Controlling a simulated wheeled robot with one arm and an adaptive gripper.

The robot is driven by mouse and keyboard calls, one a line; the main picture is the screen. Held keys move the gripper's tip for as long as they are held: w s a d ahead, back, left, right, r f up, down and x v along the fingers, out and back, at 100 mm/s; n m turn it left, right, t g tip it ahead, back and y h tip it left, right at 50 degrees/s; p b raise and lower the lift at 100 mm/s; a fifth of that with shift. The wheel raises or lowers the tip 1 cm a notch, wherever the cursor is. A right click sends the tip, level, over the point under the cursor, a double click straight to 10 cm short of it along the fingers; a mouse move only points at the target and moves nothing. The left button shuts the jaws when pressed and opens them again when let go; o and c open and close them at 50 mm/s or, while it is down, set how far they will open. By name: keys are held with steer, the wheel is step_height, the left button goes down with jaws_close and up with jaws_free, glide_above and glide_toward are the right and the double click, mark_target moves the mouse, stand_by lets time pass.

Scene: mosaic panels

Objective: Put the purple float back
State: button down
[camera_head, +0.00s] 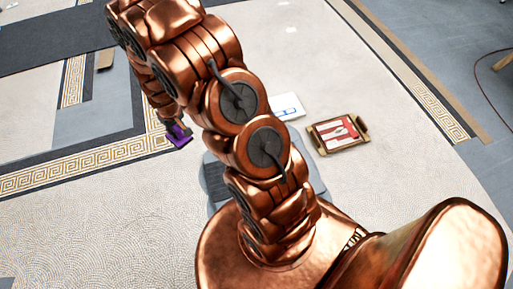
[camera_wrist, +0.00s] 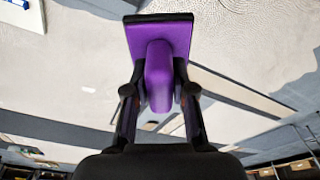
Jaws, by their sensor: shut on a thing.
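The purple float (camera_wrist: 158,45) has a flat rectangular plate with a rounded purple handle, and the plate shows a dark far edge. In the wrist view my gripper (camera_wrist: 160,92) is shut on its handle, one dark finger on each side. In the head view the float (camera_head: 179,141) shows small at the end of my arm, over the pale floor near the patterned border. My gripper (camera_head: 172,127) there is partly hidden behind my arm links. The float is held clear of other things in the wrist view; its height above the floor is hard to tell.
A wooden tray (camera_head: 357,144) with red and white contents lies on the floor right of my arm. A white and blue item (camera_head: 287,107) lies beside it, partly hidden by my arm. A small tan object (camera_head: 105,59) is at upper left. Pale floor at lower left is clear.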

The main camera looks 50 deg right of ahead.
steer(key=s+d+f+b, duration=0.2)
steer(key=d+f+b, duration=1.3)
steer(key=d+f, duration=1.05)
steer(key=s+d+f+b, duration=0.4)
steer(key=d+f+b, duration=0.15)
steer(key=f, duration=0.35)
steer(key=s+d+f+m+b, duration=0.1)
steer(key=s+d+f+b, duration=0.4)
steer(key=f, duration=0.4)
steer(key=s+d+f+b, duration=0.3)
steer(key=d+f, duration=0.3)
steer(key=f, duration=0.3)
steer(key=w+b, duration=0.1)
steer(key=w, duration=0.4)
steer(key=w+b, duration=0.2)
steer(key=w, duration=0.3)
steer(key=w+f+b, duration=0.1)
steer(key=w+b, duration=0.1)
steer(key=w, duration=0.3)
steer(key=shift+f, duration=0.1)
steer(key=shift+f, duration=0.25)
step_height(320, 180, down, 3)
steer(key=shift+f+b, duration=0.1)
steer(key=shift+b, duration=0.95)
